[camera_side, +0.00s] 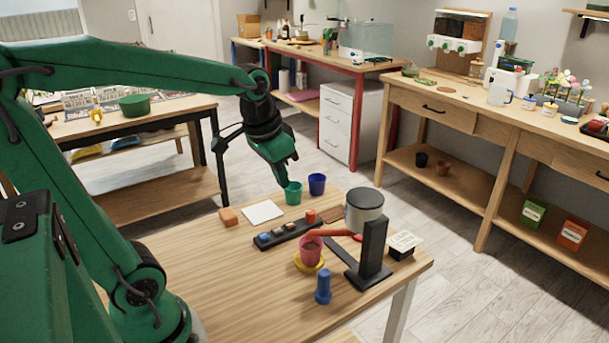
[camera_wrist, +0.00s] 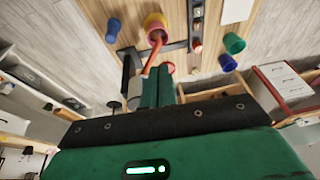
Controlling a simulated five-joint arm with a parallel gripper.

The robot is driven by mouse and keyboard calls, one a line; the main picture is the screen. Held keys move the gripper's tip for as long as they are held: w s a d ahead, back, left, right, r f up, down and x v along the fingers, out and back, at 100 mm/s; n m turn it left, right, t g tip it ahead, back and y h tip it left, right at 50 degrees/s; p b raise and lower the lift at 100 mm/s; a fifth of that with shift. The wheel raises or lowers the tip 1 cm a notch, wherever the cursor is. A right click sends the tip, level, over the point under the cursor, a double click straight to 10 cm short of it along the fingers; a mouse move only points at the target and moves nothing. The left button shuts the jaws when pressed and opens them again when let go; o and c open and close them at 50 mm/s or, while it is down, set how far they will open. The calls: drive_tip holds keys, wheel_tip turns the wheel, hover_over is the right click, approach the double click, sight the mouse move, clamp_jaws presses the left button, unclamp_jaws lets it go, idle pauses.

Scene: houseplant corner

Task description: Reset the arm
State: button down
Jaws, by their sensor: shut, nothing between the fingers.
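My green gripper (camera_side: 286,176) is shut with nothing in it. In the side view it points down above the far part of the wooden table, over the green cup (camera_side: 293,193); I cannot tell the exact gap. In the wrist view its two green fingers (camera_wrist: 157,72) lie together, empty. My arm is stretched out from the left.
The left front is clear.

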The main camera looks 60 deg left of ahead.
drive_tip(key=s+d+t, duration=0.2)
drive_tip(key=s+d, duration=0.3)
drive_tip(key=s, duration=0.3)
drive_tip(key=shift+d+h, duration=0.15)
drive_tip(key=shift+h, duration=0.15)
drive_tip(key=g, duration=0.5)
hover_over(290, 224)
wheel_tip(290, 224, down, 7)
drive_tip(key=shift+f, duration=0.15)
idle(0.3)
drive_tip(key=shift+f, duration=0.1)
wheel_tip(290, 224, down, 14)
drive_tip(key=shift+r, duration=0.1)
idle(1.0)
